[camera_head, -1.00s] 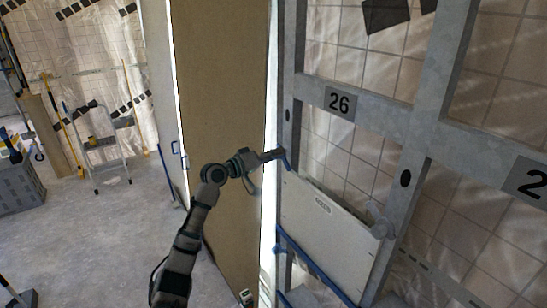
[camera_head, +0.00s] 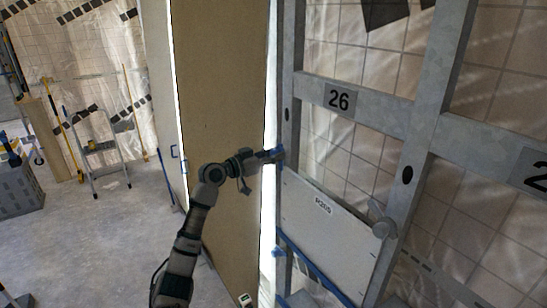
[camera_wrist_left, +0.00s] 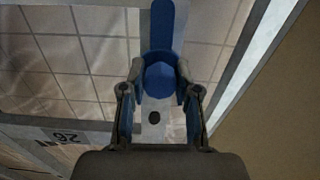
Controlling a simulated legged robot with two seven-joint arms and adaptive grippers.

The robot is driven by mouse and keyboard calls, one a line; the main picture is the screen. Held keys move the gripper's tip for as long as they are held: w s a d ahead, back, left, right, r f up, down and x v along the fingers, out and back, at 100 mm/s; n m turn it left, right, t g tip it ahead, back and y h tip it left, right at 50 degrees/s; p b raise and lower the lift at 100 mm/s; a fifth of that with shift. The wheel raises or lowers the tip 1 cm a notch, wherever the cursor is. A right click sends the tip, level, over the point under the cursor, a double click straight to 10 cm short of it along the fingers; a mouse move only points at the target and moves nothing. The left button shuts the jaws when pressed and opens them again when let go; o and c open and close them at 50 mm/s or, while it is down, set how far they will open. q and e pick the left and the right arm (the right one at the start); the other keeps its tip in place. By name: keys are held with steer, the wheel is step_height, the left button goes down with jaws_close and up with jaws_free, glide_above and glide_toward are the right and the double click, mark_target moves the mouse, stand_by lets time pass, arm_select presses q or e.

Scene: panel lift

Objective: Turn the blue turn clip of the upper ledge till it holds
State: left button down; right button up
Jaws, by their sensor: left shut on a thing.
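The blue turn clip (camera_head: 280,150) of the upper ledge is on the grey upright, above the top left corner of a white panel (camera_head: 335,232) labelled P205. My left gripper (camera_head: 272,155) is at the clip. In the left wrist view the clip's blue arm (camera_wrist_left: 163,25) points to the top of the picture. Its blue hub sits between the fingers of my left gripper (camera_wrist_left: 160,85), which is shut on it. The fingers hide part of the clip. My right gripper is not in view.
A grey frame (camera_head: 385,115) with a number 26 plate (camera_head: 340,98) surrounds the panel. A blue lower ledge (camera_head: 318,270) runs below it. A grey knob-like part (camera_head: 382,225) is at the panel's right edge. A brown board (camera_head: 220,90) stands left of the frame, close to my left arm.

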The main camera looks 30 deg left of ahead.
arm_select(q)
steer(key=shift+w+f+m, duration=0.1)
steer(key=shift+f+m, duration=0.2)
steer(key=shift+f, duration=0.05)
steer(key=c, duration=0.8)
jaws_free()
steer(key=shift+c, duration=0.2)
steer(key=shift+w+a, duration=0.1)
steer(key=shift+w, duration=0.1)
steer(key=shift+r, duration=0.1)
steer(key=shift+s+a, duration=0.15)
steer(key=shift+s, duration=0.35)
steer(key=v, duration=1.1)
steer(key=shift+w+a, duration=0.1)
steer(key=shift+a, duration=0.05)
steer(key=shift+f, duration=0.25)
